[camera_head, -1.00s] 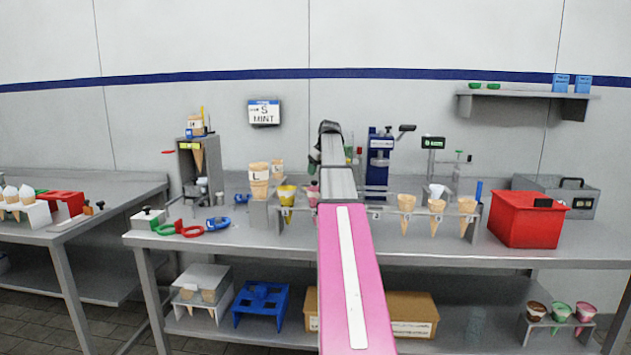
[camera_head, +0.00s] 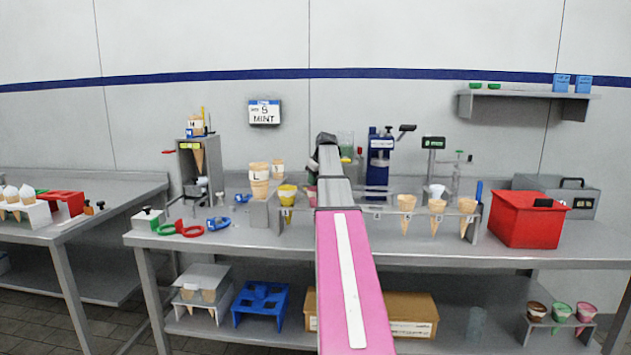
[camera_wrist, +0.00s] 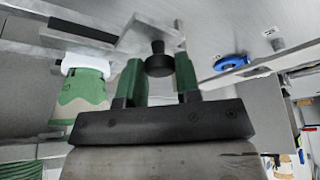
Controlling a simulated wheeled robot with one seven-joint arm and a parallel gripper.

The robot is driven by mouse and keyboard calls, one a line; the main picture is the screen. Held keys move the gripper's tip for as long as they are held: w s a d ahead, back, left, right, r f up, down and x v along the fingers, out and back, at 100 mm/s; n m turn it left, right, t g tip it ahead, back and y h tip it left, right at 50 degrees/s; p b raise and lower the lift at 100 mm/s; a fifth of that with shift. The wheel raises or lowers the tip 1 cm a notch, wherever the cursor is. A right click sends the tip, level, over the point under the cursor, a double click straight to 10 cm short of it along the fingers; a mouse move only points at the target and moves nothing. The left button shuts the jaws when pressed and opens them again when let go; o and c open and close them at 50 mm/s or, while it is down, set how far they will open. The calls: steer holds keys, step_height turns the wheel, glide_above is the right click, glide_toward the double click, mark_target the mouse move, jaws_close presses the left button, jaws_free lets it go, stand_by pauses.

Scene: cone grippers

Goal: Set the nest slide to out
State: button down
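A black knob (camera_wrist: 158,66) stands on a grey plate (camera_wrist: 150,34) in the wrist view; I take this to be the nest slide, though no label can be read. My gripper (camera_wrist: 160,78) has two green fingers, one on each side of the knob, with hardly any gap left between finger and knob. It looks shut on the knob. In the head view my arm reaches over the middle of the bench and hides the fingers and the knob. I cannot tell how far the slide is out.
A green and cream cup with a white rim (camera_wrist: 85,90) is close beside the fingers in the wrist view, and a blue ring (camera_wrist: 231,62) lies on the other side. In the head view, a blue machine (camera_head: 379,160) and a cone rack (camera_head: 395,212) stand right of my arm.

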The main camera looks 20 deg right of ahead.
steer(key=w+a, duration=0.4)
steer(key=a, duration=0.3)
steer(key=shift+w+a, duration=0.15)
steer(key=shift+w, duration=0.1)
steer(key=c, duration=0.8)
jaws_free()
steer(key=shift+a, duration=0.15)
steer(key=v, duration=1)
steer(key=shift+s+r, duration=0.2)
steer(key=shift+r, duration=0.15)
